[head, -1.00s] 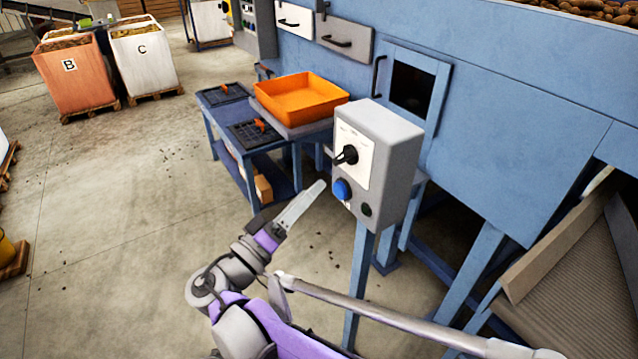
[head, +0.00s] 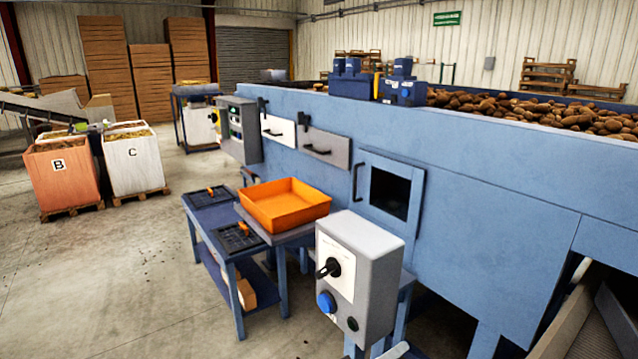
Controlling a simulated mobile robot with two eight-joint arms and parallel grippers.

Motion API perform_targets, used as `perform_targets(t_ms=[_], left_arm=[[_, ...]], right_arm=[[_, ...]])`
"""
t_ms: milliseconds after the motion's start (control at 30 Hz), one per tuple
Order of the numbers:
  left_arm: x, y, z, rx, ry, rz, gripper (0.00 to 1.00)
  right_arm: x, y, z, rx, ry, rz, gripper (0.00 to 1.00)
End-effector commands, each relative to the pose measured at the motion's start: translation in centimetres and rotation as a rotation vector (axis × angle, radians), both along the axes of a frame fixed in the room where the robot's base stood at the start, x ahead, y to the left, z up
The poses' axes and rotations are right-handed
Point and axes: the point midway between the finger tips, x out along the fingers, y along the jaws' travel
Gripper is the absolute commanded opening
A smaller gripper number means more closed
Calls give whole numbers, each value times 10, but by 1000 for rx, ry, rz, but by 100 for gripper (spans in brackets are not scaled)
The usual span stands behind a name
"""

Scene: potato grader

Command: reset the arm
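Neither of my grippers shows in the head view now. At most a small pale piece of an arm shows at the bottom edge, below the grey control box. The control box (head: 375,255) stands on a blue post in front of the blue grader (head: 470,210). It has a black rotary switch (head: 328,268), a blue button (head: 326,302) and a small dark green button (head: 352,324). Whether the grippers hold anything is hidden.
Crates B (head: 62,178) and C (head: 134,163) stand on pallets at the left. The grader's hatch opening (head: 390,193) is dark. Potatoes (head: 560,110) lie on top.

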Motion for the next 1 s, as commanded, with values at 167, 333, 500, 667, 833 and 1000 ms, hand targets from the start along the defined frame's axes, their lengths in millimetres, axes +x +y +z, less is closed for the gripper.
perform_targets(t_ms=[167, 333, 500, 667, 833, 1000], left_arm=[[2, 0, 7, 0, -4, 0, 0], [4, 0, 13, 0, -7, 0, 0], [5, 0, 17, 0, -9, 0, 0], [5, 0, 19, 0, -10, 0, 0], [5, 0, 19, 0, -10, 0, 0], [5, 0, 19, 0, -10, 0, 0]], right_arm=[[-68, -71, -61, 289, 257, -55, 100], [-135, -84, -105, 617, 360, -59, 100], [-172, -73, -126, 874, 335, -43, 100], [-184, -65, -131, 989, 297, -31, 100], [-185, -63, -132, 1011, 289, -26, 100], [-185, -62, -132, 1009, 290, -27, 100]])
